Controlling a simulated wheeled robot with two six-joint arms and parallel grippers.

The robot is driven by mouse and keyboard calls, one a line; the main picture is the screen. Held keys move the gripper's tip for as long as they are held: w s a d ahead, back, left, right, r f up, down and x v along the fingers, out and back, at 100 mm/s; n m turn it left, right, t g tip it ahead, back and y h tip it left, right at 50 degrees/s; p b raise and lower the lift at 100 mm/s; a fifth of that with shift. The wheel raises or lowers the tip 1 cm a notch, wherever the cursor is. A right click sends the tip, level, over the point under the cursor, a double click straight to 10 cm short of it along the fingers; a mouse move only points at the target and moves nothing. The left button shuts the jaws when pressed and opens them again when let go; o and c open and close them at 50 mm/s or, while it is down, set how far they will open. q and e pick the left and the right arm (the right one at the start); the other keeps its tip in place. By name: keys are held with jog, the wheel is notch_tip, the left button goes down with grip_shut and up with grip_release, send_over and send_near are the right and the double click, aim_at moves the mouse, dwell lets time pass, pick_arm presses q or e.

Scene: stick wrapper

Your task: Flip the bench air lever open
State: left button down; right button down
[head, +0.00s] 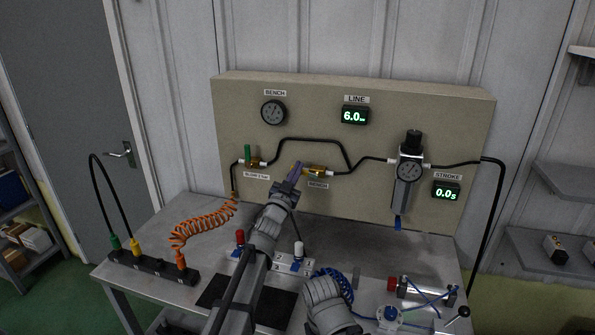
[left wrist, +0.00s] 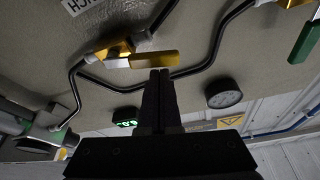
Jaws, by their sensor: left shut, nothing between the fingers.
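The bench air valve (head: 318,172) is a brass body on the black line above the BENCH label. Its yellow lever (left wrist: 158,60) shows in the left wrist view, lying sideways from the valve body (left wrist: 112,48). My left gripper (head: 296,172) is shut and empty at the left end of the bench valve. In the left wrist view its fingertips (left wrist: 159,74) are right beside the lever's edge; I cannot tell whether they touch. The fingers partly cover the lever in the head view. My right gripper is not in view.
A green-lever valve (head: 248,154) is left of the bench valve. An orange coiled hose (head: 205,222) and a table (head: 190,205) with fixtures are below.

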pick_arm(q)
jog(key=shift+w+a+f+n+y+b, duration=0.1)
jog(key=shift+a+f+n+y+b, duration=0.25)
jog(key=shift+f+n+b, duration=0.5)
jog(key=shift+r, duration=0.15)
